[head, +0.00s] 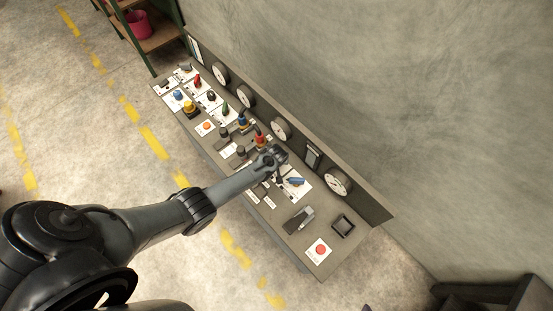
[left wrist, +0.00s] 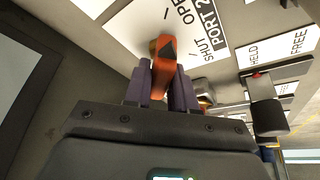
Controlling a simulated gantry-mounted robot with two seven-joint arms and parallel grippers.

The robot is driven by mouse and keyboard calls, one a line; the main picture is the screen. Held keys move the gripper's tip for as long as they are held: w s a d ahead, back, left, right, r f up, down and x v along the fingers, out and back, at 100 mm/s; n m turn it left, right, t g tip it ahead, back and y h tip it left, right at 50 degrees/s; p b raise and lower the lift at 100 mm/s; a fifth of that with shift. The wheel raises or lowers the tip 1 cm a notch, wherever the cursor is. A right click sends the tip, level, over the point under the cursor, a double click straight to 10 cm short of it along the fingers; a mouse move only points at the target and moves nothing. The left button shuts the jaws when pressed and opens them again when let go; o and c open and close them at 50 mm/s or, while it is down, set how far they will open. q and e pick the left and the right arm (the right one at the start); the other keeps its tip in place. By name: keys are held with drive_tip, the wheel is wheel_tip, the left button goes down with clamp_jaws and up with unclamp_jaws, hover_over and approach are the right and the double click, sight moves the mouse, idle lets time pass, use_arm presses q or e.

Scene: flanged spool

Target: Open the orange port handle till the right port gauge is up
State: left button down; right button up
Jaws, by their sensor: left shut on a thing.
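In the left wrist view the orange port handle (left wrist: 163,62) stands between the two purple fingers of my left gripper (left wrist: 160,82), which is shut on it. A white plate (left wrist: 190,28) beside the handle reads OPEN, SHUT and PORT 2. A black arrow mark shows on the handle's end. In the head view my left gripper (head: 276,155) is over the middle of the console and hides part of what it holds. Round white gauges line the back panel; the rightmost gauge (head: 338,182) has a reading too small to tell. My right gripper is not in view.
The console (head: 275,226) carries several coloured knobs and levers. A blue handle (head: 296,182) lies close right of my gripper. A black lever (left wrist: 268,117) by a HELD/FREE plate (left wrist: 280,50) is near the fingers. A red button (head: 320,250) sits at the near end.

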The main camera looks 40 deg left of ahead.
use_arm(q)
drive_tip(key=shift+a, duration=0.1)
idle(0.3)
drive_tip(key=c, duration=1)
unclamp_jaws()
drive_tip(key=shift+s+d+r+p, duration=0.1)
drive_tip(key=shift+d+r+p, duration=0.15)
drive_tip(key=shift+r, duration=0.35)
drive_tip(key=shift+p+v, duration=0.7)
drive_tip(key=shift+v, duration=4.05)
